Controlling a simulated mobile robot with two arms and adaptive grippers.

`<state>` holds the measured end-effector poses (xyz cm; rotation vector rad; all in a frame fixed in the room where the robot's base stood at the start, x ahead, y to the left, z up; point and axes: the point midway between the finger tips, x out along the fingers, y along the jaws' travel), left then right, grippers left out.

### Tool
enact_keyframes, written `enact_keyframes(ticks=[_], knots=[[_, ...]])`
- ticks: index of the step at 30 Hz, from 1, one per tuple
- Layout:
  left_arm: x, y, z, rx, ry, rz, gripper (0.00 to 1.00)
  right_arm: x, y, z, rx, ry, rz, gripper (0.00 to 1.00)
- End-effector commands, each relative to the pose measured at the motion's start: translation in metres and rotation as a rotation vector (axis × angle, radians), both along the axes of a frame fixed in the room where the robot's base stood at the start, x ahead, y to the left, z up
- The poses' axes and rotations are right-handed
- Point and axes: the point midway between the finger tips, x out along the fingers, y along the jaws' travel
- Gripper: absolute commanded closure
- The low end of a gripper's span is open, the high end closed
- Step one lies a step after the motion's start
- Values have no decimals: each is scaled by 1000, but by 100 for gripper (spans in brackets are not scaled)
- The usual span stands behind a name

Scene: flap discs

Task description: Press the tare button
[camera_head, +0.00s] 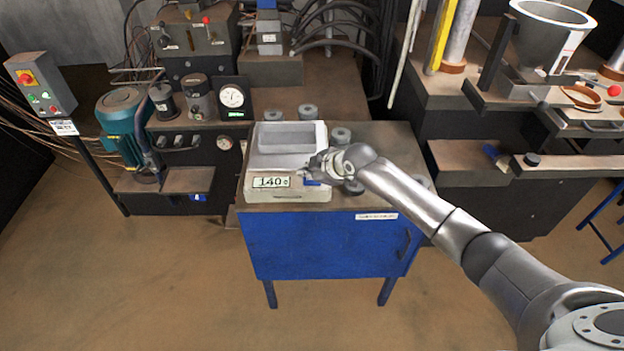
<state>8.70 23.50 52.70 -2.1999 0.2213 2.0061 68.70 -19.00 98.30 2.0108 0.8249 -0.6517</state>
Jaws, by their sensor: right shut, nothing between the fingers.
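The scale (258,192) is a pale box on top of a blue cabinet. Its display (271,182) reads about 140 with a small unit mark. A grey tray (286,138) sits on its upper part. My right gripper (309,174) is shut and empty at the scale's front right, just right of the display. A small blue patch (314,183) shows under the fingertips; I cannot tell whether it is the tare button or whether the fingers touch it. The gripper hides part of the scale's right side. My left gripper is not in view.
The blue cabinet (320,245) stands on open brown floor. Several small grey discs, one at the back (308,111), lie around the scale, some close to my right wrist. A control box (40,85) and motor (122,112) are at left; a hopper (545,40) is at right.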

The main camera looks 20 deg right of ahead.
Motion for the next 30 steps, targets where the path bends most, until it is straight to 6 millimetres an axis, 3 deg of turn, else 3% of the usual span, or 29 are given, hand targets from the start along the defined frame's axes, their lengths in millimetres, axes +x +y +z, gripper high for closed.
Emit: enact_keyframes(ticks=[22,30], knots=[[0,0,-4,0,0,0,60,-1,0,-7,0,2,1,100],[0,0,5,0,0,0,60,-1,0,3,0,2,1,100]])
